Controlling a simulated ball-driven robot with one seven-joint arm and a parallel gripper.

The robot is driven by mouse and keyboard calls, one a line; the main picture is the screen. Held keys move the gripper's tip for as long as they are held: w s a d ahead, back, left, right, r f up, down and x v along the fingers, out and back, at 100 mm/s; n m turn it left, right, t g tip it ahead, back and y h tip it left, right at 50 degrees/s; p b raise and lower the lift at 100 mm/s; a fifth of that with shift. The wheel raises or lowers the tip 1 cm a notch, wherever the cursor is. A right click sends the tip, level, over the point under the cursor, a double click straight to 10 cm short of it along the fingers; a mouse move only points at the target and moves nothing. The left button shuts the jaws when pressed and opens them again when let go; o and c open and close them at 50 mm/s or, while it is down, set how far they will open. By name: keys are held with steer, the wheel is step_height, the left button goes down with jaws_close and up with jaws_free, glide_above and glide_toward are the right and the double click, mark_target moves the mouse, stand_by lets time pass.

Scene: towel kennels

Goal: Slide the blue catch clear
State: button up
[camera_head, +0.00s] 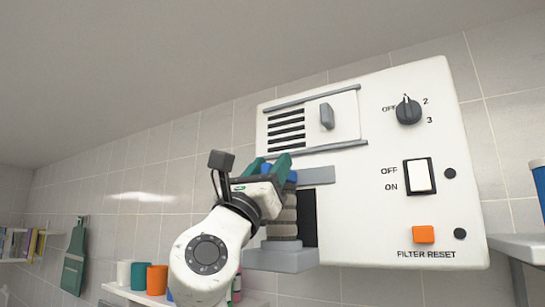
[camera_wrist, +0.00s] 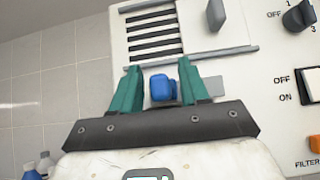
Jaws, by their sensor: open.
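The blue catch (camera_wrist: 163,87) shows in the wrist view between the two green fingers of my gripper (camera_wrist: 159,68). Its block sits in front of a grey plate on the white panel (camera_wrist: 120,35). In the head view only a bit of the blue catch (camera_head: 292,177) shows beside my gripper (camera_head: 271,161); the fingers hide the rest. The fingers are open, one on each side of the catch, with a gap visible on both sides in the wrist view. I cannot tell whether either finger touches it.
Above is a slotted vent with a sliding cover and grey knob (camera_head: 327,116) between two rails. A dial (camera_head: 408,111), rocker switch (camera_head: 419,176) and orange button (camera_head: 423,234) are right.

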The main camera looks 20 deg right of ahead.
steer(key=shift+w+d+r, duration=0.25)
steer(key=shift+d+r, duration=0.1)
steer(key=shift+r, duration=0.1)
steer(key=shift+c, duration=0.3)
jaws_close()
